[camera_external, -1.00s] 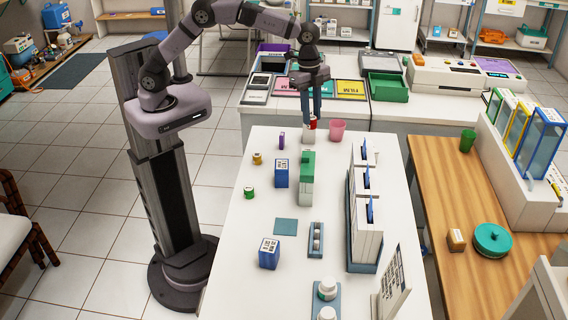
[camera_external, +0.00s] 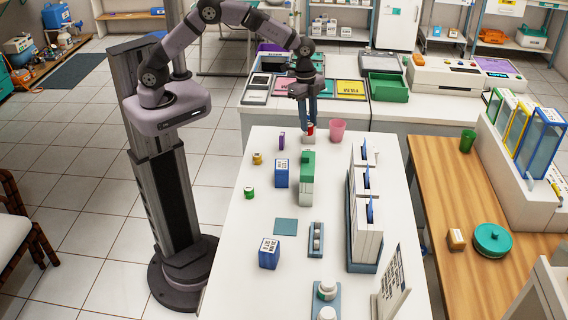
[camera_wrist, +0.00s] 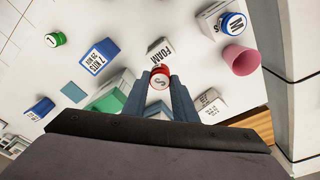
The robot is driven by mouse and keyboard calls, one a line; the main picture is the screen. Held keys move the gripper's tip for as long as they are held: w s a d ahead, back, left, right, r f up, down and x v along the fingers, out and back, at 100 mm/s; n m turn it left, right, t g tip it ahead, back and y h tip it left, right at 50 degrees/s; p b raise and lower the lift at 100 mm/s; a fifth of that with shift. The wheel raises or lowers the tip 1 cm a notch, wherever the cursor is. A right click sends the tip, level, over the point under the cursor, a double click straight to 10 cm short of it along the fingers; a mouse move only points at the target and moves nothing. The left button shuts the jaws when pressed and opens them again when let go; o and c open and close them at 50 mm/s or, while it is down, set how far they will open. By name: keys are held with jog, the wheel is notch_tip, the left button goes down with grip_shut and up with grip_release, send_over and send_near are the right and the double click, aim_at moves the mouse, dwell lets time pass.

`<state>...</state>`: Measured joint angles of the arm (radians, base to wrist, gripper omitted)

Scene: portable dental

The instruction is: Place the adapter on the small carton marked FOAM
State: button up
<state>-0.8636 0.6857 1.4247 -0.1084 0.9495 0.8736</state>
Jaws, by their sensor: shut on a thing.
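The adapter is a small red piece with a white top marked S (camera_wrist: 159,79). My gripper (camera_wrist: 160,84) is shut on it, with a blue-grey finger on each side. In the external view my gripper (camera_external: 309,121) points straight down over the far end of the white table, and the red adapter (camera_external: 310,129) shows at its fingertips. The adapter hides part of the carton.
A pink cup (camera_external: 337,130) stands close right of the carton. A blue-lidded jar marked M (camera_wrist: 233,24) shows in the wrist view.

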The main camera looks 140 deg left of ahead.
jog(key=shift+f+p, duration=1.3)
jog(key=shift+f, duration=2.9)
jog(key=shift+f, duration=0.1)
jog(key=shift+f, duration=0.15)
jog(key=o, duration=1)
jog(key=shift+o, duration=0.2)
jog(key=shift+r, duration=0.2)
notch_tip(320, 180, up, 12)
jog(key=s+b, duration=0.1)
jog(key=b, duration=0.2)
jog(key=shift+s, duration=0.25)
